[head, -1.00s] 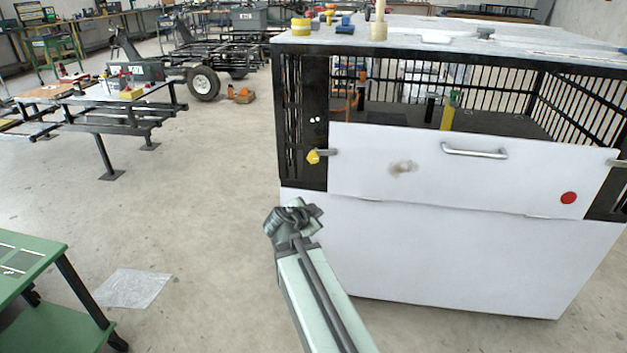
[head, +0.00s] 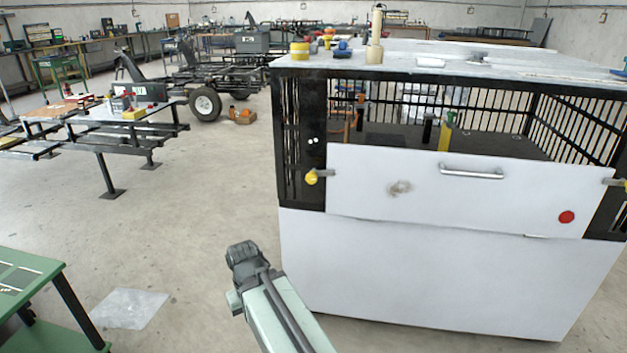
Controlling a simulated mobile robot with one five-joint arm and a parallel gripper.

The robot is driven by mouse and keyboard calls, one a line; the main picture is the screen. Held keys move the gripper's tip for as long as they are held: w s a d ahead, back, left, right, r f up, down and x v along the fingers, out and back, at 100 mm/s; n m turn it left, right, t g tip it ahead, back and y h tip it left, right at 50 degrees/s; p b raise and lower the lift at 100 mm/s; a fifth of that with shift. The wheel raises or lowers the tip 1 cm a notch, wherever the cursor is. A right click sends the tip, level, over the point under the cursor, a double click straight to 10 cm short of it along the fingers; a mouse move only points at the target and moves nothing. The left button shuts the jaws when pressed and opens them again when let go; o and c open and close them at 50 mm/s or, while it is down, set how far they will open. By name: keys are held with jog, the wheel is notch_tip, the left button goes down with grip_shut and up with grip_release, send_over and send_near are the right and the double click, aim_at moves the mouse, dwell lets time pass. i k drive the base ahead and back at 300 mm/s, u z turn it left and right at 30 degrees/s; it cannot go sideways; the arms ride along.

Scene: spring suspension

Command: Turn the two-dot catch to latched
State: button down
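The two-dot catch (head: 313,177) is a yellow knob with a short grey bar at the left edge of the cage's white front panel (head: 470,205). Two white dots (head: 313,141) mark the black post just above it. The bar points right and its end lies over or against the panel's left edge. My gripper (head: 243,255) is at the lower middle, below and left of the catch and well apart from it. Its fingers are small and dark, and I cannot tell whether they are open or shut.
The panel has a silver handle (head: 471,172) and a red disc (head: 566,217). Another catch (head: 615,183) sits at its right edge. Loose items, including a yellow roll (head: 300,50), stand on the cage top (head: 400,70). A green table (head: 35,275) is at lower left. Floor between is clear.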

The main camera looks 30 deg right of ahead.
aim_at(311, 178)
jog(key=u, duration=1.75)
jog(key=i, duration=0.85)
jog(key=z, duration=1.3)
